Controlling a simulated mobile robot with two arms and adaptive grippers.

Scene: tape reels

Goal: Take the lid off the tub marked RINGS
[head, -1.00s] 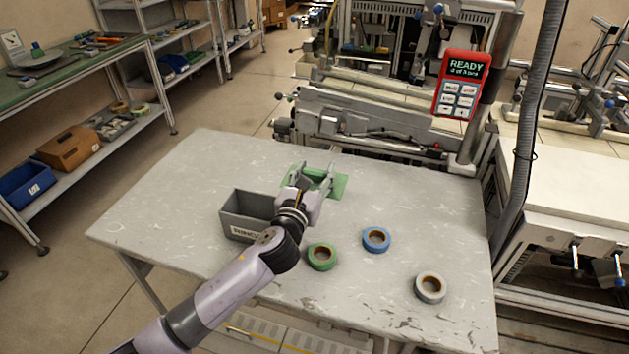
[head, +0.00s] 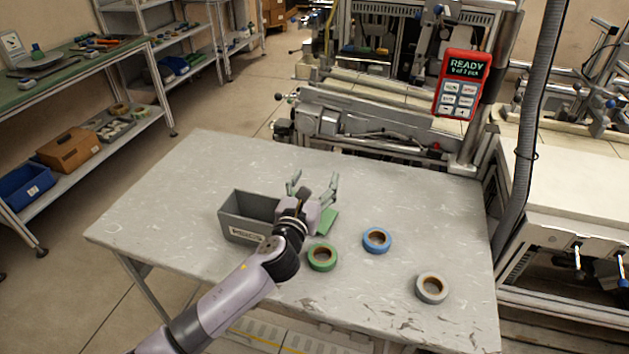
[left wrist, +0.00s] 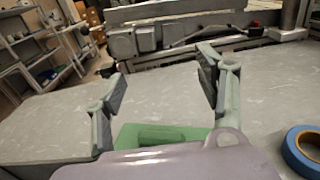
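The grey tub marked RINGS (head: 231,222) stands on the table with its top open; its label faces me. The green lid (head: 329,221) is off the tub, to its right, low at the table. My left gripper and wrist partly hide it in the head view. In the left wrist view the lid (left wrist: 190,133) shows below the fingers, with a raised handle on it. My left gripper (head: 314,184) is open and empty, its fingers spread wide, and they also show in the left wrist view (left wrist: 162,85). My right gripper is not in view.
On the grey table (head: 180,190) lie a green tape reel (head: 322,267), a blue one (head: 377,249) and a white one (head: 432,298). A red panel reading READY (head: 462,84) stands behind. The table's left part and back right are clear.

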